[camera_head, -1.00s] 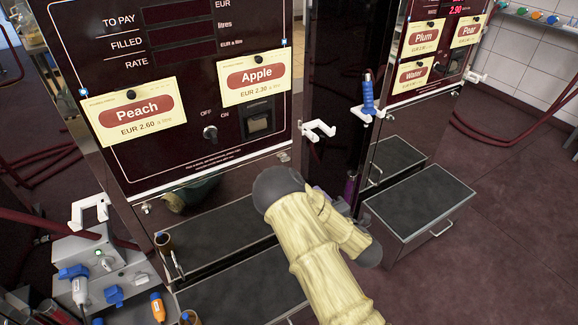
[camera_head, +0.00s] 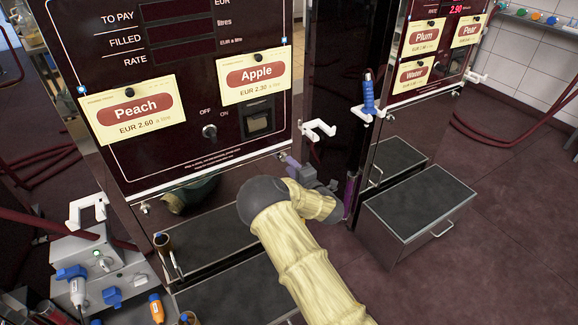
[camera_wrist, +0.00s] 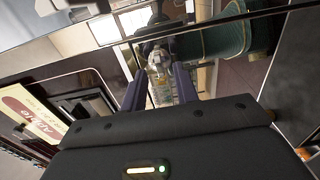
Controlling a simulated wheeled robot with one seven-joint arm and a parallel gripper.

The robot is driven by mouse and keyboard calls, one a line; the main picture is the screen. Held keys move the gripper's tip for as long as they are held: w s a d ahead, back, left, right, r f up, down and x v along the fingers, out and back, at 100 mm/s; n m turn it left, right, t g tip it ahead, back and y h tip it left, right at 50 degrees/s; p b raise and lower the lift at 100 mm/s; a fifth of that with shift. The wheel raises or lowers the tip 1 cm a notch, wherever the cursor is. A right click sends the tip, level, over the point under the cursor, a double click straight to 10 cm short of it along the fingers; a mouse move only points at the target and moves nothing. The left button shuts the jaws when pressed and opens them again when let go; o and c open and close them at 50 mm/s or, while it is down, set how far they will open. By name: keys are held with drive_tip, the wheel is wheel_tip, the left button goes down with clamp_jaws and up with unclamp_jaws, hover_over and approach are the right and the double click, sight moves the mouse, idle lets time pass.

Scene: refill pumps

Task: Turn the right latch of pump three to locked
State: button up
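The dark pump front with Peach and Apple cards (camera_head: 200,100) fills the left and middle of the head view; no pump number is readable. A small metal latch (camera_head: 145,208) sits at its lower left edge. The right latch (camera_head: 283,155) shows small at the lower right edge, just above my gripper's purple fingers (camera_head: 291,164). Its turn position is too small to tell. In the wrist view my gripper (camera_wrist: 160,76) has its two purple fingers apart, pointing at the pump's glossy lower front.
A white hook (camera_head: 318,129) projects right of my gripper, near a dark post. A blue-handled nozzle (camera_head: 368,95) hangs beyond it. Dark-topped steps (camera_head: 420,200) stand at right, and a grey box with blue fittings (camera_head: 90,265) at lower left. Floor at right is clear.

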drive_tip(key=shift+x, duration=0.85)
clamp_jaws()
drive_tip(key=shift+m, duration=0.4)
drive_tip(key=m, duration=1.7)
drive_tip(key=shift+f+p, duration=0.15)
drive_tip(key=shift+p, duration=0.2)
